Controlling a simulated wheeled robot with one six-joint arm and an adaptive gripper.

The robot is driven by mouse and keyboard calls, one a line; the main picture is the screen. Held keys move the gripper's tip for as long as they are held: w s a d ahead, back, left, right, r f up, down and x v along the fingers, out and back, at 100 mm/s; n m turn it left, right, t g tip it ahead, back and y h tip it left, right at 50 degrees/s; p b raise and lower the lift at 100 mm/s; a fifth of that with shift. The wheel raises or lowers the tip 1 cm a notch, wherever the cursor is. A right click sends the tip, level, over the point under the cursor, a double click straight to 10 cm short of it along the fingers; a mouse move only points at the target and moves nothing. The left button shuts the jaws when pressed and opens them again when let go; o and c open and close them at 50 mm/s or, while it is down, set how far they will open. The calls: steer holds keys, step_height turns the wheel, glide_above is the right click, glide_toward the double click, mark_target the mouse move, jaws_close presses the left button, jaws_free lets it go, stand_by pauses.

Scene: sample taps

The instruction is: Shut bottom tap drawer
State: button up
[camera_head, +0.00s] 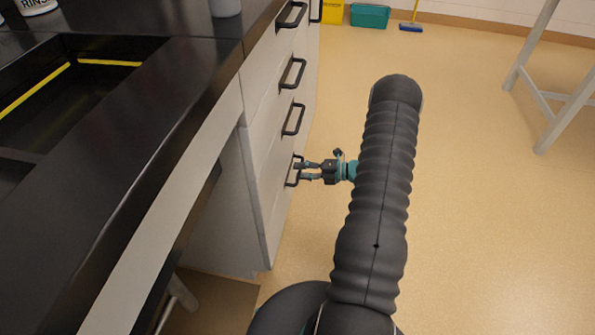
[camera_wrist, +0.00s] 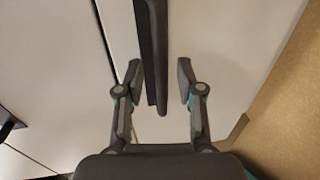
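The bottom drawer (camera_head: 272,195) is the lowest pale front in the stack under the black counter. In the head view it looks nearly level with the fronts above; I cannot make out a clear gap. Its dark bar handle (camera_head: 290,183) is at my gripper (camera_head: 301,171). In the wrist view the handle (camera_wrist: 153,45) runs between the two spread fingers of my gripper (camera_wrist: 159,82), with room on both sides. The fingers do not appear to touch it. The pale drawer front (camera_wrist: 215,50) fills much of that view.
Higher drawers have similar handles (camera_head: 293,119). The black counter (camera_head: 130,130) with a sink (camera_head: 60,95) lies to the left. Open tan floor (camera_head: 480,220) is to the right. A white-legged table (camera_head: 545,100), a teal bin (camera_head: 370,16) and a broom (camera_head: 411,26) stand farther off.

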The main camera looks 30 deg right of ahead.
steer(key=v, duration=1)
steer(key=shift+d, duration=0.25)
steer(key=shift+s+r, duration=0.1)
steer(key=shift+s, duration=0.05)
steer(key=s+a+f+n+g, duration=0.35)
steer(key=s+n, duration=0.25)
steer(key=n, duration=0.4)
steer(key=s+a+r+n+g+h, duration=0.2)
steer(key=s+a+r+n+g, duration=0.3)
steer(key=n, duration=0.5)
steer(key=s+a+r+n+t+h, duration=0.1)
steer(key=s+a+r+n+h, duration=0.2)
steer(key=a+r+n, duration=0.3)
steer(key=s+a+r+n+t+h, duration=0.2)
steer(key=a+r+n, duration=0.4)
steer(key=r+n, duration=0.4)
steer(key=s+a+r+n+t+h, duration=0.1)
steer(key=s+a+r+n+h, duration=0.4)
steer(key=r, duration=1.2)
steer(key=s+a+n, duration=0.1)
steer(key=n, duration=0.1)
steer(key=shift+a+n, duration=0.3)
steer(key=shift+n, duration=0.1)
